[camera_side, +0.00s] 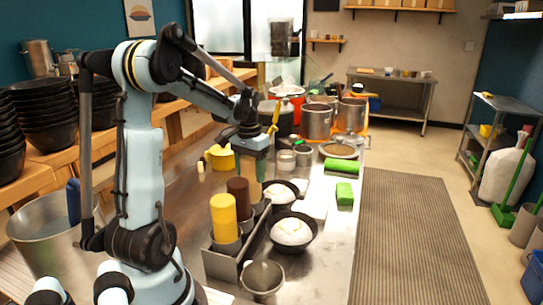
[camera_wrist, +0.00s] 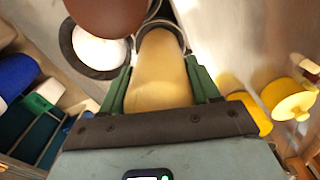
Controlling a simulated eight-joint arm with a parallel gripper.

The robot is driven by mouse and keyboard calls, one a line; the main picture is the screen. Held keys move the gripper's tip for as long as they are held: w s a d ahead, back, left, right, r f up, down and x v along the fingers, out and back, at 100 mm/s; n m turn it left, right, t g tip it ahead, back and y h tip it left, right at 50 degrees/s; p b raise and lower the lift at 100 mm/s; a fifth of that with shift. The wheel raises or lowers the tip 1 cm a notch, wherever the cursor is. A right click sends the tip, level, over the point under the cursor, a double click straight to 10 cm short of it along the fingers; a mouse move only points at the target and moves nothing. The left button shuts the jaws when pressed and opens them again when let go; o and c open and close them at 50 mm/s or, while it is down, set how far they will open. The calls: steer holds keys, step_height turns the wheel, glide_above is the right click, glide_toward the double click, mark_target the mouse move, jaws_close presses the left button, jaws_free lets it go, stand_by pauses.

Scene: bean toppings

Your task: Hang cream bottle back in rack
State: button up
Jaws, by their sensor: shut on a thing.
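The cream bottle (camera_wrist: 158,75) is between the green fingers of my gripper (camera_wrist: 160,92) in the wrist view. My gripper is shut on it. The bottle's far end is at a grey ring of the rack (camera_wrist: 182,38); I cannot tell how deep it sits. In the side view my gripper (camera_side: 254,163) is low over the far end of the dark rack (camera_side: 222,264), just behind the brown bottle (camera_side: 237,190). The cream bottle (camera_side: 254,188) shows only partly there. A yellow bottle (camera_side: 223,210) stands in the rack's near end.
Two dark bowls with white mounds, a near one (camera_side: 292,232) and a farther one (camera_side: 279,192), stand right of the rack. A metal cup (camera_side: 262,279) is at the near end. Green blocks (camera_side: 344,194) lie at the counter's right edge. Pots (camera_side: 317,121) stand behind.

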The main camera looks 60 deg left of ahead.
steer(key=shift+f, duration=1.35)
steer(key=o, duration=0.9)
steer(key=shift+r, duration=0.1)
steer(key=shift+r, duration=3.7)
steer(key=d+m+t, duration=0.2)
steer(key=d, duration=0.7)
steer(key=d+m+t, duration=0.2)
steer(key=d, duration=0.7)
steer(key=d+m+t, duration=0.2)
steer(key=d+t, duration=0.1)
steer(key=d, duration=0.6)
steer(key=shift+w+f, duration=0.25)
steer(key=shift+f, duration=0.1)
